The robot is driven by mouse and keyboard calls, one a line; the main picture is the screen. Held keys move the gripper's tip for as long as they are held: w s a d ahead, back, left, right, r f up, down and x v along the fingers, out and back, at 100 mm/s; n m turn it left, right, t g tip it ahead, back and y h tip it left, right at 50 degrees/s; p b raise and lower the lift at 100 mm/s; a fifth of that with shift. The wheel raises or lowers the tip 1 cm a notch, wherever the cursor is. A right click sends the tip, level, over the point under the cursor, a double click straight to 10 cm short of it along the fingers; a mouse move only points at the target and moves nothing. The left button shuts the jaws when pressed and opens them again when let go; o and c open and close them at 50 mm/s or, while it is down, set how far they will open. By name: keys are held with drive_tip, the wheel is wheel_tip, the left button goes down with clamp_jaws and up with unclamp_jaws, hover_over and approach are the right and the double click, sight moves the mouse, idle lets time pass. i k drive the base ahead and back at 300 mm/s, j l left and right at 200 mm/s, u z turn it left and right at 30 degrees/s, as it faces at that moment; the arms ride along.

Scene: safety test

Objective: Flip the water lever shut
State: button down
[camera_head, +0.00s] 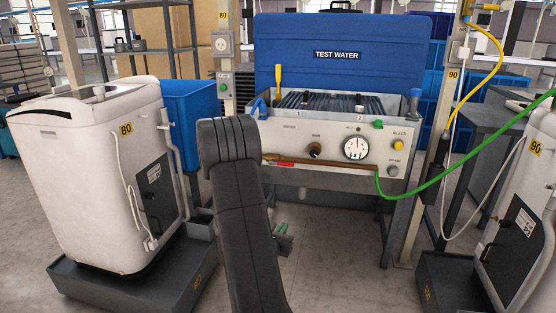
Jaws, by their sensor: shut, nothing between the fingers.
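A small green lever (378,124) sits at the panel's upper right. My dark arm rises in front of the bench and covers part of its left side. My gripper cannot be made out, and no finger is seen touching a lever. A small grey-green part (283,237) beside my arm is unclear.
The panel has a black knob (314,151) and gauge (356,148). A green hose (450,172) runs right. White machines (95,175) flank the bench. Some floor is clear.

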sight(287, 164)
drive_tip(key=i+l+u, duration=0.15)
drive_tip(key=i, duration=0.3)
drive_tip(key=i+l+u, duration=0.15)
drive_tip(key=i+l, duration=0.2)
